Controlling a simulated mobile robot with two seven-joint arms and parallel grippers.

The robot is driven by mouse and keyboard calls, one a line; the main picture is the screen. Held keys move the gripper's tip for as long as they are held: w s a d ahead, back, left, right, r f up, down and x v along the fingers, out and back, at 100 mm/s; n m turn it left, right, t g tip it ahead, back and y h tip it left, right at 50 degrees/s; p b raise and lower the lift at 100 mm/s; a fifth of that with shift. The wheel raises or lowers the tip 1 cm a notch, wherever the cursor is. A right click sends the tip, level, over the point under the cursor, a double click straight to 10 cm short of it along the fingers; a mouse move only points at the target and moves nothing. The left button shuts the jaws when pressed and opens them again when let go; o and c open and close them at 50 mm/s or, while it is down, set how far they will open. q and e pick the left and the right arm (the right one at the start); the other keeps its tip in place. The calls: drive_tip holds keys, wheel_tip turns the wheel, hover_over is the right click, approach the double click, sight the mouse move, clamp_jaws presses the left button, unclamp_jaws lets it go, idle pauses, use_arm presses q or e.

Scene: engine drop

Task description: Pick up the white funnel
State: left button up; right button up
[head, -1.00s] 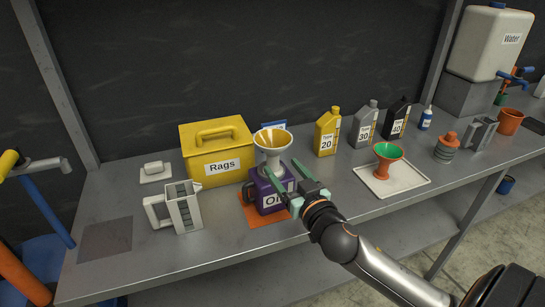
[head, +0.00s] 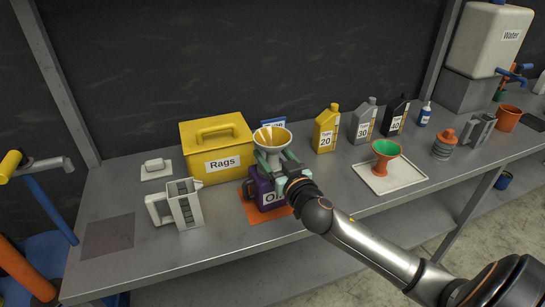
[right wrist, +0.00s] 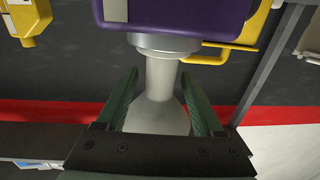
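The white funnel (head: 272,140), yellowish inside, stands upright on top of the purple oil jug (head: 266,188). My right gripper (head: 275,160) is at the funnel's lower part, just above the jug, with its green fingers on either side. In the right wrist view the funnel's narrow stem (right wrist: 160,80) runs between the open fingers, with a gap at each side near the tips. The jug (right wrist: 175,22) shows at the top of that view. My left gripper is not in view.
The jug stands on an orange mat (head: 250,214). A yellow Rags box (head: 225,165) is just left, and a grey pitcher (head: 180,207) is further left. A green and orange funnel (head: 385,160) on a white tray (head: 400,188) stands to the right. Several oil bottles (head: 326,130) stand behind.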

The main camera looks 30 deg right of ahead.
clamp_jaws()
idle(0.3)
drive_tip(key=shift+r, duration=0.15)
